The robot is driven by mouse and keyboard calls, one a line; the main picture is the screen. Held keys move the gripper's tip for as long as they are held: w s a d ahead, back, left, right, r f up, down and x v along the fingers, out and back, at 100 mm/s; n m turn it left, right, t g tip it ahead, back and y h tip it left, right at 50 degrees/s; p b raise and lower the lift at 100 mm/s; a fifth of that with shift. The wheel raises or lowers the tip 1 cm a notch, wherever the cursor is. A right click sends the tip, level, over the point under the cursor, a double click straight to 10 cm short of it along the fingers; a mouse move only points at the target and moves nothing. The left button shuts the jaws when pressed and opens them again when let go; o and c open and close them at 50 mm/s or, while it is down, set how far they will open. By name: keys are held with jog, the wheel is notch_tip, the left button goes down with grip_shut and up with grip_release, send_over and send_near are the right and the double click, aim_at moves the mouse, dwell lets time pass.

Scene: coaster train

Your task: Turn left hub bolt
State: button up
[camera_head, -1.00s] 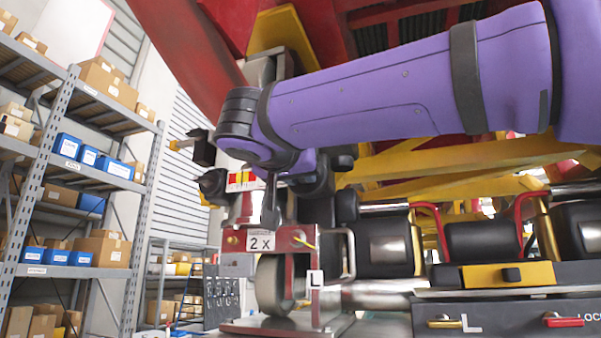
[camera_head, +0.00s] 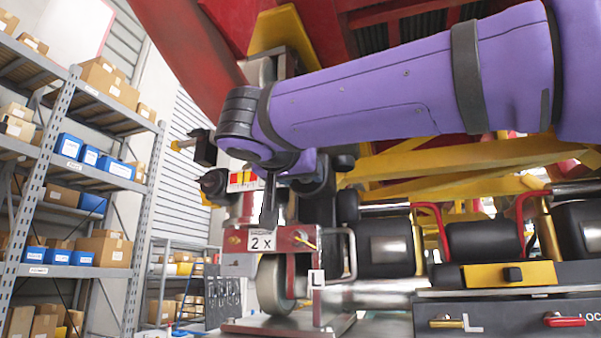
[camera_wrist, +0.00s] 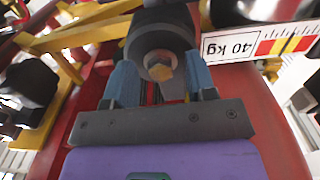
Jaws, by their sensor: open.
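The hub bolt (camera_wrist: 160,70) shows in the wrist view as a yellowish hex head at the middle of a round dark grey hub (camera_wrist: 160,32). My gripper (camera_wrist: 160,85) is open, with one blue-grey finger on each side below the bolt. The bolt appears between and just beyond the fingertips; I cannot tell whether they touch it. In the head view my gripper (camera_head: 268,208) points down above the red bracket with the "2 x" label (camera_head: 262,241), and the bolt cannot be made out there.
A plate marked "40 kg" (camera_wrist: 229,47) lies right of the hub. A wheel (camera_head: 270,284) stands below the bracket, with an "L" tag (camera_head: 317,278) beside it. Shelves (camera_head: 75,170) stand at the left.

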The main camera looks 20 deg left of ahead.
jog(key=s, duration=1)
jog(key=shift+s+a, duration=0.4)
jog(key=shift+a, duration=0.05)
